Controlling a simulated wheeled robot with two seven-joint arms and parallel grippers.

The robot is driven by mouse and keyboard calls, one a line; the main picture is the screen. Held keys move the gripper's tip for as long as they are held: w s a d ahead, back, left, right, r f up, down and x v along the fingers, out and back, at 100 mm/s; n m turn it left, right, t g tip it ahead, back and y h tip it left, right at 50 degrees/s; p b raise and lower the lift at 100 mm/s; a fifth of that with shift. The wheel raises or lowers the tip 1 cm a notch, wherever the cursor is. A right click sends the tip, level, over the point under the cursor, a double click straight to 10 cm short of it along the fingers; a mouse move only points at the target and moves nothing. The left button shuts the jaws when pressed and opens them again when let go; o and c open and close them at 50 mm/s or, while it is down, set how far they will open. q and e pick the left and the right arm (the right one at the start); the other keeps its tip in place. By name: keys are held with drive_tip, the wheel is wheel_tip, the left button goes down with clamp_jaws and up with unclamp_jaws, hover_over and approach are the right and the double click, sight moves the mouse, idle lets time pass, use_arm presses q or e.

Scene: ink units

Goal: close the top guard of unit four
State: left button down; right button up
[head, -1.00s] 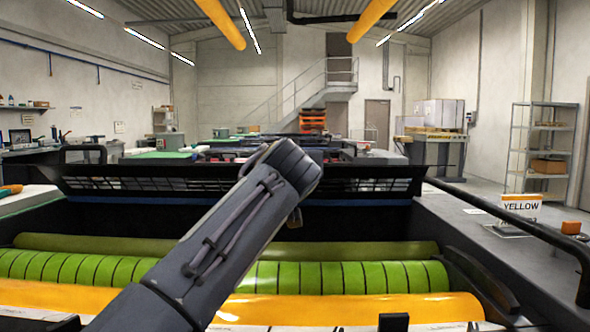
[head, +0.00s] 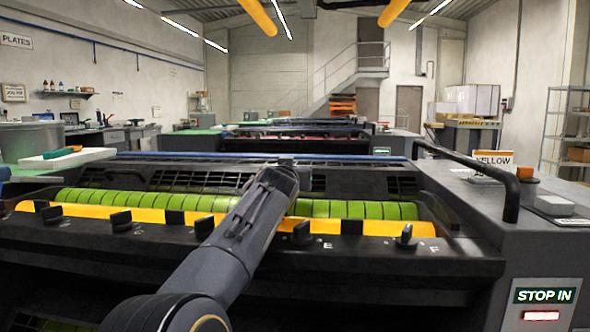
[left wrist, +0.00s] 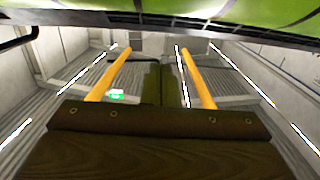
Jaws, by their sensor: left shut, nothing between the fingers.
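The unit in front of me has its green roller (head: 355,209) and yellow roller (head: 150,214) exposed behind a dark front ledge with knobs. A black slotted guard panel (head: 190,180) stands behind the rollers. Its unit number is not readable. My left arm reaches up over the ledge and rollers. My left gripper (head: 285,163) is at the panel, mostly hidden by its own wrist; contact cannot be told. In the left wrist view, the shut, empty fingers (left wrist: 160,85) point toward the ceiling, and a green roller (left wrist: 230,8) shows along the top. My right gripper is not in view.
A black handrail (head: 480,170) runs along the right side. A "YELLOW" card (head: 494,158) and an orange knob (head: 525,173) stand on the right deck. A white slab (head: 65,160) lies at left.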

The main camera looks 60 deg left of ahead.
use_arm(q)
drive_tip(key=shift+r, duration=0.15)
drive_tip(key=s+d+r+p, duration=0.4)
drive_tip(key=s+d+r, duration=0.2)
drive_tip(key=d+r, duration=0.6)
drive_tip(key=shift+s+d+r, duration=0.15)
drive_tip(key=shift+s+r, duration=0.2)
drive_tip(key=shift+s, duration=0.05)
